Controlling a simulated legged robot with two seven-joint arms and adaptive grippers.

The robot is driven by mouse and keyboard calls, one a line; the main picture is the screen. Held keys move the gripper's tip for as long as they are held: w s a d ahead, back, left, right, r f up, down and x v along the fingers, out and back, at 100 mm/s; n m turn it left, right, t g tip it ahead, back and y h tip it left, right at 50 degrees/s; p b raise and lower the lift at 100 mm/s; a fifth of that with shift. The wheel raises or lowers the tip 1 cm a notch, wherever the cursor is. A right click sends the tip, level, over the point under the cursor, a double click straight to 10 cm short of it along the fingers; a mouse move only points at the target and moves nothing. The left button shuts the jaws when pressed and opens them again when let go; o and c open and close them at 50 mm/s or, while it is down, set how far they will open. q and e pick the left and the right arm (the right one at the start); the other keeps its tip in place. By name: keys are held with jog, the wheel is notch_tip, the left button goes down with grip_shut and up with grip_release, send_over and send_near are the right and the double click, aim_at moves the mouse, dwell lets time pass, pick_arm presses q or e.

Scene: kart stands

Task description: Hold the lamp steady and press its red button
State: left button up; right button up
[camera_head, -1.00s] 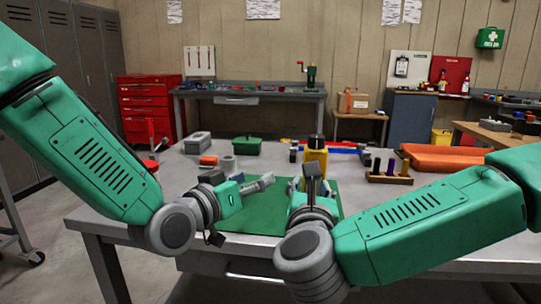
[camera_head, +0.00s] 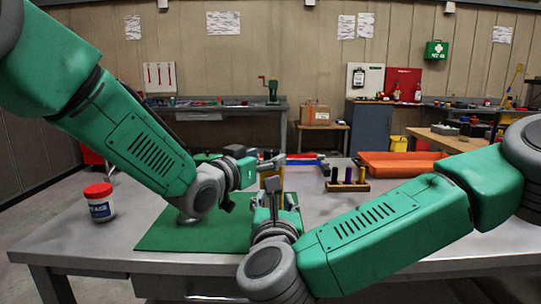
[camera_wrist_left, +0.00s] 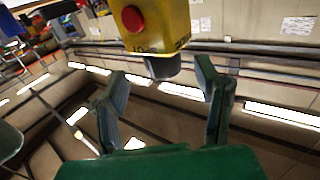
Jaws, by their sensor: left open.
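The yellow lamp (camera_head: 264,177) stands by the green mat in the head view, mostly hidden behind my grippers. In the left wrist view the yellow lamp body (camera_wrist_left: 168,22) shows at the top, with its red button (camera_wrist_left: 133,18) facing the camera and a dark grey end (camera_wrist_left: 162,67). My left gripper (camera_head: 272,160) is open beside the lamp's upper part. Its two fingers (camera_wrist_left: 161,85) are spread, with a gap to the lamp's dark end. My right gripper (camera_head: 271,188) is low in front of the lamp; its fingers are too overlapped to tell their state or contact.
A green mat (camera_head: 180,235) lies on the grey table (camera_head: 105,245). A holder with several dark pegs (camera_head: 347,186) and an orange tray (camera_head: 400,163) sit behind my right arm.

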aim_at(267, 150)
pick_arm(q)
jog(key=x, duration=0.3)
jog(key=shift+s+d, duration=0.2)
jog(key=shift+w, duration=0.3)
jog(key=shift+w+a, duration=0.15)
jog(key=shift+a, duration=0.7)
jog(key=shift+d, duration=0.5)
jog(key=c, duration=1.1)
jog(key=shift+d, duration=0.45)
grip_shut()
pick_arm(e)
jog(key=shift+d, duration=0.15)
pick_arm(q)
jog(key=shift+a, duration=0.15)
pick_arm(e)
grip_shut()
pick_arm(q)
jog(key=shift+a, duration=0.5)
pick_arm(e)
jog(key=shift+a, duration=0.6)
pick_arm(q)
jog(key=shift+d, duration=0.35)
pick_arm(e)
jog(key=shift+d, duration=0.3)
pick_arm(q)
jog(key=shift+a, duration=0.1)
pick_arm(e)
jog(key=shift+a, duration=0.1)
